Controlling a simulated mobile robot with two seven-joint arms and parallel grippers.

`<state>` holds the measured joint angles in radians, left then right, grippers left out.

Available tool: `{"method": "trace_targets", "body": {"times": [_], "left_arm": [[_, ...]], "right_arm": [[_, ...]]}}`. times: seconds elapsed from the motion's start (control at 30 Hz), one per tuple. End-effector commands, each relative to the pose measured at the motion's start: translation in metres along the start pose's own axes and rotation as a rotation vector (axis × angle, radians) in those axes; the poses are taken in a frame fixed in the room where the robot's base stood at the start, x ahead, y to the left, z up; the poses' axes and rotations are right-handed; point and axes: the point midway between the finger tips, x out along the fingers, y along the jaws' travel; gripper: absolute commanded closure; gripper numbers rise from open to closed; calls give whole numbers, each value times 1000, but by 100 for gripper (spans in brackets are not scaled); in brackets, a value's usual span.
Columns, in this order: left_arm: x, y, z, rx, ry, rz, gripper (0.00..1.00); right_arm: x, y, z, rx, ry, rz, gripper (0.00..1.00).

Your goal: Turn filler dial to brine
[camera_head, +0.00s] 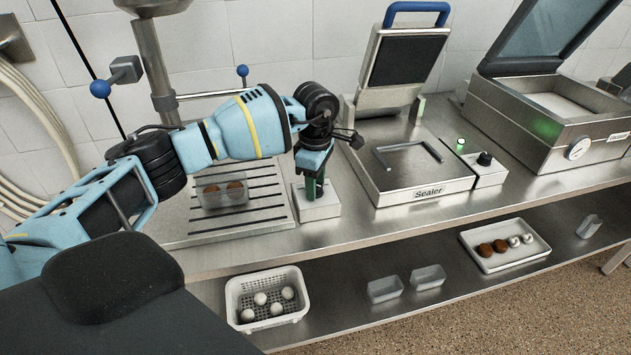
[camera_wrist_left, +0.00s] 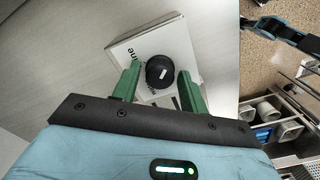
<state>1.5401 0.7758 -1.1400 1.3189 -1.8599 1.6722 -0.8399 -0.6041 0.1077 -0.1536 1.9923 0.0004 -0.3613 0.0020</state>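The filler dial is a round black knob (camera_wrist_left: 168,72) with a short white mark, on a white box (camera_wrist_left: 124,50). Printed lettering ending in "ine" shows on the box to the left of the knob; the rest is hidden. In the head view the white box (camera_head: 318,208) stands at the right end of the filler's slatted tray, its knob hidden by my gripper. My left gripper (camera_head: 315,188) points down over it. In the left wrist view its green fingers (camera_wrist_left: 159,72) are apart, one on each side of the knob; contact cannot be told.
A clear container with brown balls (camera_head: 224,193) sits on the slatted tray (camera_head: 250,216). The sealer (camera_head: 425,185) stands right of the box.

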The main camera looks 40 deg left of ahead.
Motion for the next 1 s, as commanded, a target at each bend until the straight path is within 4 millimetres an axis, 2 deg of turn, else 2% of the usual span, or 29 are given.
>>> {"method": "trace_targets", "body": {"times": [0.4,0.8,1.0], "left_arm": [[-4,0,0,-2,0,1,48],[-61,1,0,-1,-1,3,48],[-77,0,0,-1,-1,1,48]], "right_arm": [[0,2,1,-7,-2,0,64],[1,1,6,-6,-9,-1,64],[1,1,6,-6,-11,-1,64]]}}
